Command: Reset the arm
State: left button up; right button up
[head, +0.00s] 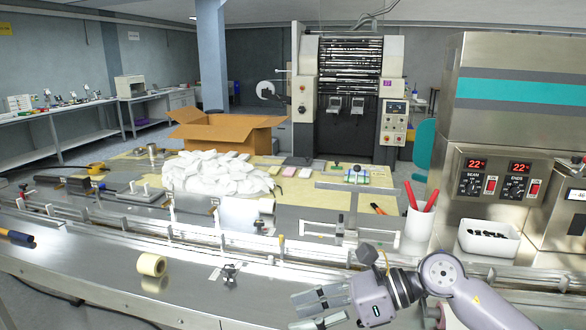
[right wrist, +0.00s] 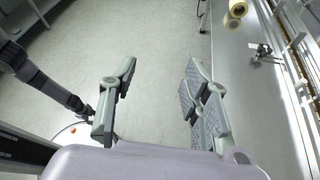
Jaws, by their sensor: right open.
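My right gripper (head: 300,312) reaches in from the lower right of the head view, over the front edge of the steel machine bed. Its jaws point left and are open, with nothing between them. In the right wrist view the two fingers of the right gripper (right wrist: 160,80) stand wide apart, with bare floor (right wrist: 165,40) behind them. My left gripper does not show in the head view. A dark arm link, apparently mine, shows at the left of the right wrist view, its end partly behind a finger.
A tape roll (head: 151,265) and a small metal clamp (head: 229,274) lie on the steel bed left of the right gripper. A cup with red pens (head: 418,225) and a white tray (head: 488,240) stand beyond the arm. A pile of white packets (head: 215,175) lies farther back.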

jog(key=s+a+r+m+t+y, duration=0.1)
jog(key=a+r+m+t+y, duration=0.25)
jog(key=r+m+y, duration=0.2)
jog(key=w+d+r+m+t+h, duration=0.35)
jog(key=d+m+t, duration=0.25)
jog(key=m+t, duration=0.9)
jog(key=s+d+f+m+g+h, duration=0.1)
jog(key=d+f+m+g+h, duration=0.1)
jog(key=d+f+m+h, duration=0.7)
jog(key=d+f+m+g+h, duration=0.1)
jog(key=d+f+m+h, duration=0.4)
jog(key=f+m, duration=0.6)
jog(key=s+d+f+m+g+h, duration=0.1)
jog(key=s+f+m+g, duration=0.4)
jog(key=s+f, duration=0.55)
jog(key=s+d+f+m+g, duration=0.1)
jog(key=s+f+m+g, duration=0.2)
jog(key=s+f+g, duration=0.8)
jog(key=s+f+t, duration=0.1)
jog(key=s+f, duration=0.1)
jog(key=f, duration=0.9)
jog(key=s+f+t, duration=0.1)
jog(key=s+f, duration=0.1)
jog(key=f, duration=0.9)
jog(key=s+d+f, duration=0.2)
jog(key=s+f, duration=1.3)
jog(key=s, duration=0.2)
jog(key=shift+d+f+g+h, duration=0.2)
jog(key=shift+d+g+h, duration=0.1)
jog(key=shift+g, duration=0.15)
